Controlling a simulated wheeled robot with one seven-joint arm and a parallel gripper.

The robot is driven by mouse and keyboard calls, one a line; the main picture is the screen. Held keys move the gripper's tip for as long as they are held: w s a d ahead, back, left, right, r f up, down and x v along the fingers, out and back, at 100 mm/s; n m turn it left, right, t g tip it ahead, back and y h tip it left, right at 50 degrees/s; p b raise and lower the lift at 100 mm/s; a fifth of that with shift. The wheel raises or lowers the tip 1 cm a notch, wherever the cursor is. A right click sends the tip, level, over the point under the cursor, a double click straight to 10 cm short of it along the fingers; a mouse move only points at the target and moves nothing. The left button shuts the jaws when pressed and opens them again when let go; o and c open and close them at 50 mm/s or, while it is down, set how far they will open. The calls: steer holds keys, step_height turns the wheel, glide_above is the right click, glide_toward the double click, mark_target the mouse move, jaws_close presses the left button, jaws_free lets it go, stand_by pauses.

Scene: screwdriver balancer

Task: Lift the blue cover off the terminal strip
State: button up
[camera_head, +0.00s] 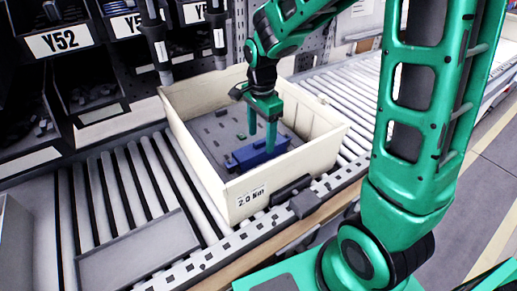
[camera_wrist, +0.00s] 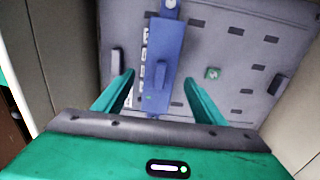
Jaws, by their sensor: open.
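The blue cover (camera_head: 259,152) lies along the terminal strip on a grey plate inside the cream crate. The terminal strip (camera_wrist: 142,65) shows as a light edge with dark marks along the cover's left side. My gripper (camera_head: 261,148) is inside the crate, at or just above the cover. In the wrist view my gripper (camera_wrist: 160,80) is open, its two green fingers apart on either side of the cover. I cannot tell whether they touch anything.
The cream crate (camera_head: 294,170) has high walls around my gripper and stands on a roller conveyor (camera_head: 130,180). The grey plate (camera_wrist: 230,60) carries dark slots and a small green part. Dark tools hang by the shelf behind. A grey tray (camera_head: 140,252) lies at the front left.

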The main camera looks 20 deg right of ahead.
mark_target(260, 141)
steer(key=shift+a+f, duration=0.15)
steer(key=shift+f, duration=2.6)
steer(key=c, duration=1.5)
steer(key=shift+r, duration=0.1)
steer(key=shift+r, duration=0.2)
step_height(260, 141, up, 10)
steer(key=shift+f, duration=0.25)
